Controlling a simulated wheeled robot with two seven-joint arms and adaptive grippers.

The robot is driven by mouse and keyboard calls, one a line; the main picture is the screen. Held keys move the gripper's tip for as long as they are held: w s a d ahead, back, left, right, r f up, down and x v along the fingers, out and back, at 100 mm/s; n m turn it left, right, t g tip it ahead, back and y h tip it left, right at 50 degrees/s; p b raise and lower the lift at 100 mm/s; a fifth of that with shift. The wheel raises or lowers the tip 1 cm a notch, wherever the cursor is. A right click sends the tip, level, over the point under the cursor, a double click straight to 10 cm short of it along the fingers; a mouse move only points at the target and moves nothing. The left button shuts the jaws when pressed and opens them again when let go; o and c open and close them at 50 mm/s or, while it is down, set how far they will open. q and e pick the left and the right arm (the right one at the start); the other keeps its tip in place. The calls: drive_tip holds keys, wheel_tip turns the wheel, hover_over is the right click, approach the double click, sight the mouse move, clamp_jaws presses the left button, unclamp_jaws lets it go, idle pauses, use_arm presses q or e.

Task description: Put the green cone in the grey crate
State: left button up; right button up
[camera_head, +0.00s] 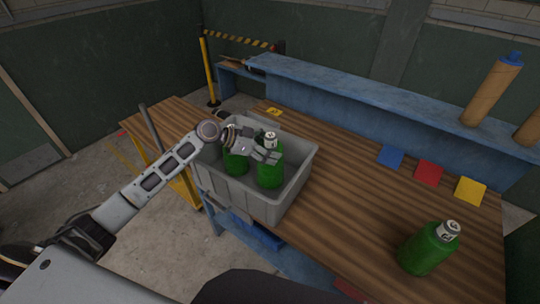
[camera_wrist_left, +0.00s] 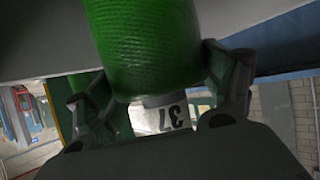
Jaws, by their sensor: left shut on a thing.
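The grey crate (camera_head: 262,207) stands on the wooden table, with two green cones in its outline. My left gripper (camera_head: 266,155) is over the crate and shut on the right-hand green cone (camera_head: 270,177), which has a white numbered top. The held cone is upright; I cannot tell whether it touches the crate floor. In the left wrist view this cone (camera_wrist_left: 150,45) sits between the fingers, with the label 37. Another green cone (camera_head: 236,164) stands to its left, partly hidden by the gripper. A third green cone (camera_head: 425,250) stands on the table at right. My right gripper is not in view.
Blue, red and yellow squares (camera_head: 429,173) lie along the table's back. A blue raised shelf (camera_head: 370,95) runs behind and carries a brown cylinder (camera_head: 492,92) with a blue top. The tabletop between crate and right-hand cone is clear.

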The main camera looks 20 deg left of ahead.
use_arm(q)
drive_tip(key=shift+f, duration=1.6)
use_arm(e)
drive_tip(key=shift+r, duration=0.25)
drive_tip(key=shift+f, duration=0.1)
use_arm(q)
drive_tip(key=o, duration=2)
drive_tip(key=shift+f, duration=0.1)
drive_tip(key=b+v, duration=0.1)
drive_tip(key=v, duration=1.1)
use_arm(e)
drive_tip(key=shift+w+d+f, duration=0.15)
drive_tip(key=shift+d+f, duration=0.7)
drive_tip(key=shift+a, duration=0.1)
